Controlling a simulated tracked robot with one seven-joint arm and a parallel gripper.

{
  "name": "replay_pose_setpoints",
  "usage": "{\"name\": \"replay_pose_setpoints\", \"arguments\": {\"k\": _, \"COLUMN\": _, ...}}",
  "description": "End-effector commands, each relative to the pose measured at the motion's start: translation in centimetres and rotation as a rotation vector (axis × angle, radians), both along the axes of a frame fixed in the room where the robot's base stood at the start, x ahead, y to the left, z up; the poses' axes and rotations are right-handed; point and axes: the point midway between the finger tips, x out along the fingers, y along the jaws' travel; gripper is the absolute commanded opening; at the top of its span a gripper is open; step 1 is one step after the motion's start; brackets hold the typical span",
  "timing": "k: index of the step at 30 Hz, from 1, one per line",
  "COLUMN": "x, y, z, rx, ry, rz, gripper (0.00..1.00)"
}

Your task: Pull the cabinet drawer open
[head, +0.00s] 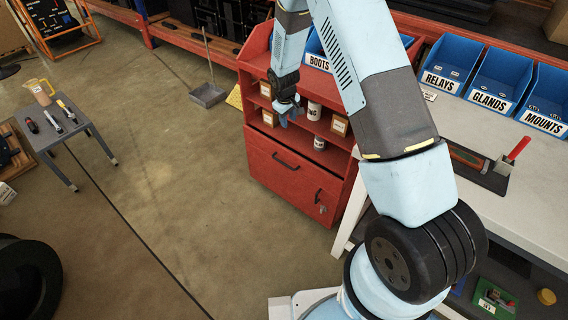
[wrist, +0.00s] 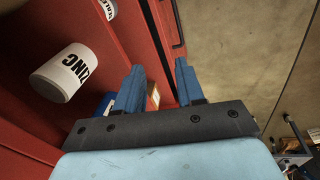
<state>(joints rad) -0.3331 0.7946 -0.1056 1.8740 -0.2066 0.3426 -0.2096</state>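The red cabinet (head: 350,160) stands in the middle of the head view, with open shelves above a closed-looking red front panel, the drawer (head: 270,178). A dark horizontal handle (head: 286,162) is on this front. A second, upright dark handle sits at its right. My gripper (head: 290,114) hangs in front of the shelves, above the handle and apart from it. In the wrist view my gripper (wrist: 160,82) has its two blue fingers apart with nothing held between them. A dark bar, which looks like the handle (wrist: 176,25), runs beyond the fingertips along the red front.
A white can labelled ZINC (wrist: 66,72) stands on a shelf close to my gripper, with small boxes nearby. A workbench (head: 505,140) with blue bins is at the right. A small grey table (head: 60,130) is at the left. The floor before the cabinet is clear.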

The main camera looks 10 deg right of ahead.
Motion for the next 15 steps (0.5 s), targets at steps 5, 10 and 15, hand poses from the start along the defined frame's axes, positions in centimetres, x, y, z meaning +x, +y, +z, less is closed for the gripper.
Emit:
{"name": "replay_pose_setpoints", "arguments": {"k": 5, "x": -0.1, "y": 1.3, "z": -6.8, "rx": -0.027, "ry": 0.031, "rz": 0.065, "gripper": 0.38}}
{"name": "replay_pose_setpoints", "arguments": {"k": 10, "x": -0.3, "y": 2.0, "z": -11.0, "rx": -0.04, "ry": 0.047, "rz": 0.106, "gripper": 0.38}}
{"name": "replay_pose_setpoints", "arguments": {"k": 15, "x": -0.6, "y": 2.2, "z": -12.9, "rx": -0.047, "ry": 0.054, "rz": 0.126, "gripper": 0.38}}
